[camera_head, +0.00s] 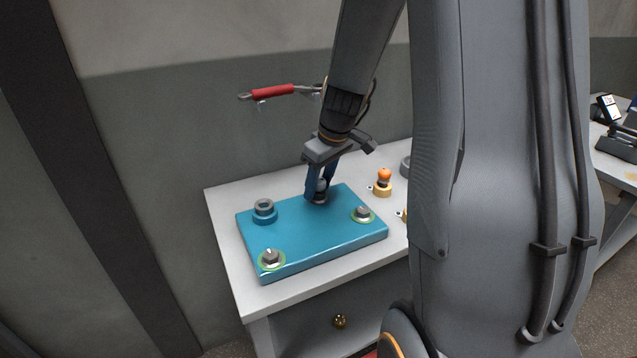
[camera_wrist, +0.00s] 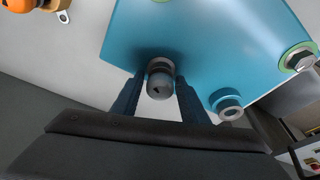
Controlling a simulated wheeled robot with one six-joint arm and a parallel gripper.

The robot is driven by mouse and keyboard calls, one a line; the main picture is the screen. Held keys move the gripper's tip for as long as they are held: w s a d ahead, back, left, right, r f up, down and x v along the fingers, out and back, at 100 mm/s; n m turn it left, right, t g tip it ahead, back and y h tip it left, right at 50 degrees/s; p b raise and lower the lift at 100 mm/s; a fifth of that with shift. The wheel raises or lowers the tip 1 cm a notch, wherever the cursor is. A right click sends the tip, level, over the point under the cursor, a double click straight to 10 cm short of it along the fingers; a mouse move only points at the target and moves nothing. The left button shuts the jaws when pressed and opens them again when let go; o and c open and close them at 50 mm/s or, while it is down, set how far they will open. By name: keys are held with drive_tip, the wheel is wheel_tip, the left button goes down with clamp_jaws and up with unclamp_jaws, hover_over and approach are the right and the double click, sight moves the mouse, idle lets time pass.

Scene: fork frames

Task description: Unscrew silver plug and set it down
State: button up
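The silver plug (camera_head: 320,184) stands upright at the back edge of the blue plate (camera_head: 310,235), between the fingers of my gripper (camera_head: 320,190). The blue plate also shows in the wrist view (camera_wrist: 220,45).
Two hex bolts with green rings, one at front left (camera_head: 271,258) and one at right (camera_head: 363,213), sit on the plate. A grey ring on a blue boss (camera_head: 264,208) is at left. An orange-topped brass part (camera_head: 383,181) stands on the white table (camera_head: 225,215). A red-handled wrench (camera_head: 275,91) hangs behind.

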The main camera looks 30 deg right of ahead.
drive_tip(key=shift+r+m+p, duration=0.15)
drive_tip(key=shift+m+p, duration=0.2)
drive_tip(key=shift+m, duration=0.05)
drive_tip(key=shift+m+h+p, duration=0.3)
drive_tip(key=shift+m+p, duration=0.6)
drive_tip(key=shift+p, duration=0.25)
drive_tip(key=shift+m+p, duration=0.3)
drive_tip(key=shift+p, duration=0.15)
drive_tip(key=shift+s+m+p, duration=0.1)
drive_tip(key=shift+m+p, duration=0.2)
drive_tip(key=shift+p, duration=0.25)
drive_tip(key=shift+m+h+p, duration=0.3)
drive_tip(key=shift+m+p, duration=0.1)
drive_tip(key=shift+p, duration=0.3)
